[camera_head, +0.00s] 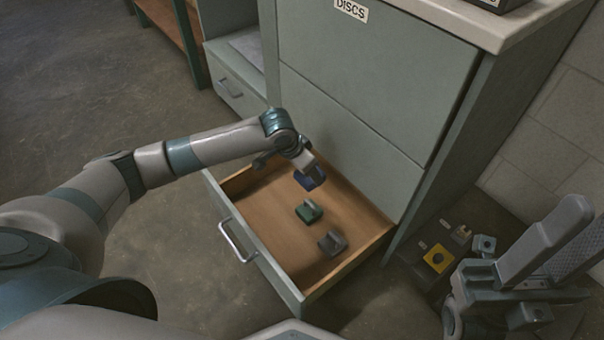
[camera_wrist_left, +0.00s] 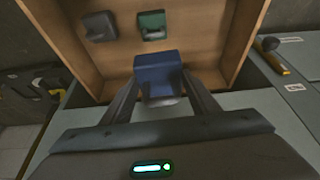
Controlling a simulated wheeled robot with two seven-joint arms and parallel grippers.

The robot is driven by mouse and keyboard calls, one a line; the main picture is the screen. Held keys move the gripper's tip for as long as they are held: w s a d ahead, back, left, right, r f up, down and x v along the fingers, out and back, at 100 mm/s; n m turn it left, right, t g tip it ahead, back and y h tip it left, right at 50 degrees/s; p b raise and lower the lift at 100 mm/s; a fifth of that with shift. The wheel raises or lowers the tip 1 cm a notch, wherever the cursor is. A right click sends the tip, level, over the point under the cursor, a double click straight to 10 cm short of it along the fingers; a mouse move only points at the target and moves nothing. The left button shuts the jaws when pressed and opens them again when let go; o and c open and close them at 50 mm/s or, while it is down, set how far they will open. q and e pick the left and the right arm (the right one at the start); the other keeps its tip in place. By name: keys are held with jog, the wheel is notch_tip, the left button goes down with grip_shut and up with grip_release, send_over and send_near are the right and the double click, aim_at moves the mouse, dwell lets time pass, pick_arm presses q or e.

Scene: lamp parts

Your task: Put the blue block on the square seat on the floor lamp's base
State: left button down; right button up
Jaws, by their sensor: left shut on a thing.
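The blue block (camera_head: 312,179) is held above the open drawer in the head view. It also shows between the fingers in the left wrist view (camera_wrist_left: 157,74). My left gripper (camera_head: 305,165) is shut on it, over the drawer's back part. A yellow square piece with a dark round hole (camera_head: 438,258) sits low at the right, beyond the drawer and apart from the gripper. It may be a seat on the lamp's base; I cannot tell for certain.
A green block (camera_head: 308,211) and a grey block (camera_head: 332,243) lie in the wooden drawer (camera_head: 262,205). The cabinet front (camera_head: 350,90) rises behind it. Open floor lies left of the drawer.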

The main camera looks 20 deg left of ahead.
pick_arm(q)
notch_tip(320, 180, up, 14)
jog(key=s+d+n+y, duration=0.1)
jog(key=s+d+n, duration=0.1)
jog(key=n, duration=0.1)
notch_tip(320, 180, up, 9)
jog(key=n+y, duration=0.1)
jog(key=n, duration=0.2)
send_over(312, 182)
jog(key=s+a, duration=0.2)
jog(key=s, duration=0.3)
jog(key=shift+s+d+r+t, duration=0.1)
jog(key=shift+d+r+t, duration=0.1)
jog(key=shift+t, duration=0.2)
jog(key=shift+a, duration=0.1)
